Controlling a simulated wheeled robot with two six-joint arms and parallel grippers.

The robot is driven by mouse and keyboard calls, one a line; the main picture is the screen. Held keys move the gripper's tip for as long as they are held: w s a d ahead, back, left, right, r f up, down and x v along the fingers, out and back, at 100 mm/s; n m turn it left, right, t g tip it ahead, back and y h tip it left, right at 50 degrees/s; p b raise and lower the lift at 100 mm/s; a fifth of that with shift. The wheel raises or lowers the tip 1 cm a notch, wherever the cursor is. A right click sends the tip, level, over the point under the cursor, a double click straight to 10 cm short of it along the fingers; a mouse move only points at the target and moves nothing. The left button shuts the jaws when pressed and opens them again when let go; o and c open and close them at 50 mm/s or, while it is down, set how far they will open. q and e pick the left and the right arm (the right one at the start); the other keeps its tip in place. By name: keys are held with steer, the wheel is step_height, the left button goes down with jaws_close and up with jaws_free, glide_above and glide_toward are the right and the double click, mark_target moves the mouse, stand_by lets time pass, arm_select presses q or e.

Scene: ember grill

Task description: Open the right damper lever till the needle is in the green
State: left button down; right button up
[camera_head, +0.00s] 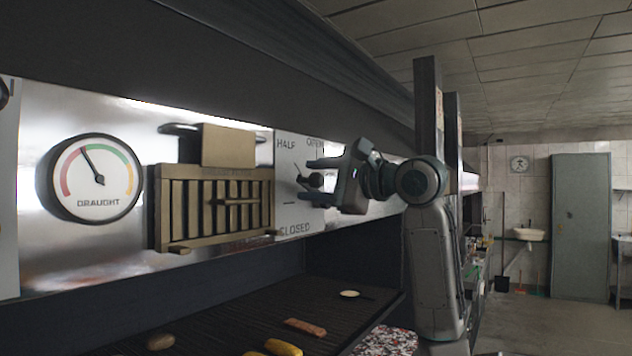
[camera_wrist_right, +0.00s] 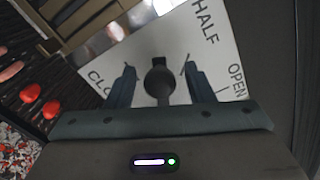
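The right damper lever's dark round knob (camera_head: 315,180) stands out from a pale plate (camera_head: 288,215) marked HALF, OPEN and CLOSED. My right gripper (camera_head: 308,180) reaches in from the right, one finger above the knob and one below. In the right wrist view the knob (camera_wrist_right: 158,80) lies between the two fingers (camera_wrist_right: 160,78), with a gap on each side, so the gripper is open. The round DRAUGHT gauge (camera_head: 97,178) has its needle (camera_head: 91,163) pointing up and left, near the left end of the green arc. My left gripper is not in view.
A brass slotted grease filter (camera_head: 212,208) with a handle sits left of the plate. A tan block (camera_head: 228,146) is above it. Below, the grill (camera_head: 230,325) holds several pieces of food. A dark upright post (camera_head: 428,110) stands beyond my right arm.

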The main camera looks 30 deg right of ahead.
steer(key=shift+s+d+b, duration=0.15)
steer(key=shift+s+b, duration=0.15)
steer(key=b+v, duration=0.4)
steer(key=v, duration=0.6)
steer(key=shift+b, duration=0.4)
